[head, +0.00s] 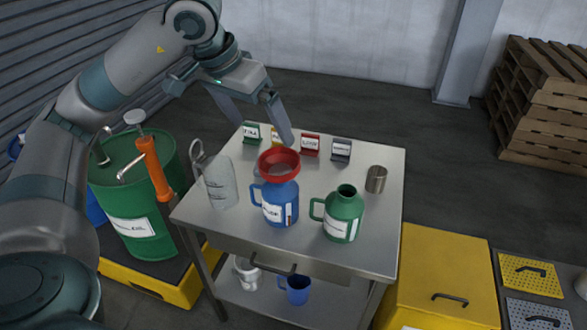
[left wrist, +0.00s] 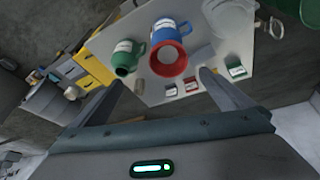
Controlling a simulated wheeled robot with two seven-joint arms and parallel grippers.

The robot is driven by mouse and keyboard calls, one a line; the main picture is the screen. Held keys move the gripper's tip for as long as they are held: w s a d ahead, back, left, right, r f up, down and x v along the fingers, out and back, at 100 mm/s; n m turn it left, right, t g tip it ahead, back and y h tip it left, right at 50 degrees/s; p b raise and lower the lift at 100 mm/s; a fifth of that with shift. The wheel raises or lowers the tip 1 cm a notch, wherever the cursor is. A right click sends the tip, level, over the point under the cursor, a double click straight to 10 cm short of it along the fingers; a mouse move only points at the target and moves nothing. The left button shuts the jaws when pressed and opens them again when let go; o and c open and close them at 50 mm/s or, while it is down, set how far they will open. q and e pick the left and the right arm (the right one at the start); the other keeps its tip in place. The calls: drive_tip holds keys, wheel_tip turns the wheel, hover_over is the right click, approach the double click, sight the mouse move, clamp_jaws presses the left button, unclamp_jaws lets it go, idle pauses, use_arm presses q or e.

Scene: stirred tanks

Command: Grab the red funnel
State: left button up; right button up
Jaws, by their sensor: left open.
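The red funnel (head: 279,165) sits on top of the blue jug (head: 281,207), wide mouth up, on the metal table (head: 375,225). It also shows in the left wrist view (left wrist: 168,72), as a red ring ahead of the fingers. Its spout is hidden, seemingly inside the jug's neck. My left gripper (head: 262,132) is open and empty, above and behind the funnel in the head view. In the left wrist view its fingertips (left wrist: 172,80) are spread on either side of the funnel's near edge, apart from it. My right gripper is not in view.
A green jug (head: 343,214) stands right of the blue jug, a grey-white pitcher (head: 220,185) left, and a metal cup (head: 376,179) farther right. A green drum (head: 125,180) with an orange pump stands left.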

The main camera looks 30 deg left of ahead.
use_arm(q)
drive_tip(key=shift+a+r+y, duration=0.2)
drive_tip(key=shift+a+y, duration=0.1)
drive_tip(key=shift+a, duration=0.5)
drive_tip(key=shift+f, duration=0.1)
